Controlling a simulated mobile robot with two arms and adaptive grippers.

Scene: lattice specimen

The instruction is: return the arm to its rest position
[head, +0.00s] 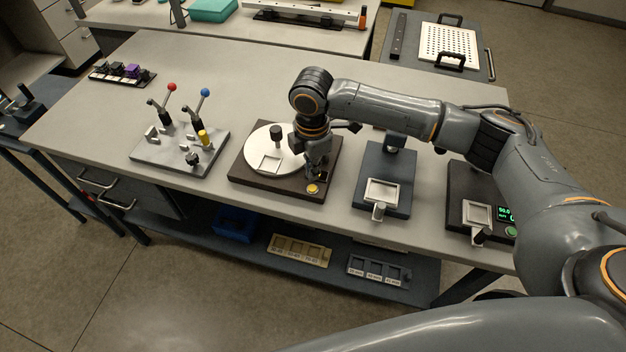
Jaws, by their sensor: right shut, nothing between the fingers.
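My right arm reaches in from the right across the workbench. My right gripper (318,172) points down over the front right part of a dark brown base (262,187) that carries a white round plate (258,143). The gripper is shut and holds nothing. Its fingertips are close above a yellow button (313,189) at the base's front right; I cannot tell whether they touch it. My left gripper is not in view.
On the bench (228,72), a lever fixture (170,155) stands left, a dark blue device (385,165) and a device with a green display (505,213) right. A small rack (122,75) sits back left. The bench's back middle is clear.

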